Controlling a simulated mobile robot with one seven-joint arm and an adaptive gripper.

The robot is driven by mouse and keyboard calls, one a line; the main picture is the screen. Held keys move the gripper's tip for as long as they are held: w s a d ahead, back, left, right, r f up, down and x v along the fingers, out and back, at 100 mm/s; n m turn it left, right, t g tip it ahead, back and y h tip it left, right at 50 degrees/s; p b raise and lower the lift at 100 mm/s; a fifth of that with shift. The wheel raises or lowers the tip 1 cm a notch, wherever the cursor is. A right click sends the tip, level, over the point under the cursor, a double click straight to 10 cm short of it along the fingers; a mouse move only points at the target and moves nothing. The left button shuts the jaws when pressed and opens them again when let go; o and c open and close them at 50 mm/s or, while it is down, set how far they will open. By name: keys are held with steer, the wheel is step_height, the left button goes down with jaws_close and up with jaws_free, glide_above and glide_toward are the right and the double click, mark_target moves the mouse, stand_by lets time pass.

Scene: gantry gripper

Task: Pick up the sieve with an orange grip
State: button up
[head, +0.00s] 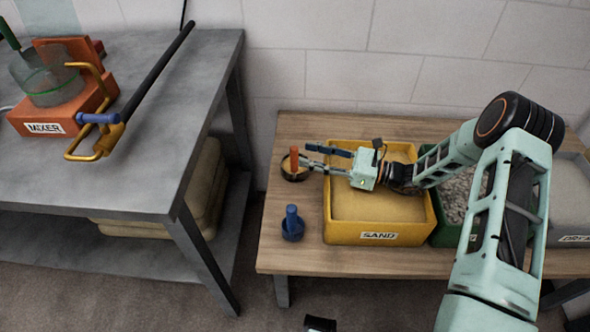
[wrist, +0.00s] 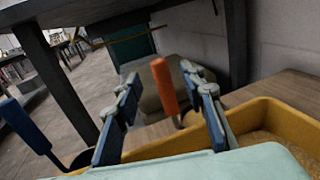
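The sieve with an orange grip (head: 294,160) stands upright at the left edge of the wooden table, its grip pointing up from a dark round bowl. In the wrist view the orange grip (wrist: 165,87) shows between my two fingers, with clear space on both sides. My gripper (head: 307,156) is open and lies level, reaching left over the sand bin's edge, with its fingertips close to the grip. It also shows in the wrist view (wrist: 161,76). I cannot tell whether the grip lies fully between the fingertips or just beyond them. The bowl is partly hidden.
A blue-handled tool (head: 292,224) stands nearer the front of the table; its handle shows in the wrist view (wrist: 24,125). The yellow sand bin (head: 378,238) lies beneath my gripper. A grey workbench (head: 120,185) with a mixer (head: 62,90) stands left, across a gap.

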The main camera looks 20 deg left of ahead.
mark_target(294, 151)
steer(key=shift+a+b, duration=0.35)
steer(key=shift+a, duration=2.4)
steer(key=shift+w, duration=0.1)
jaws_close()
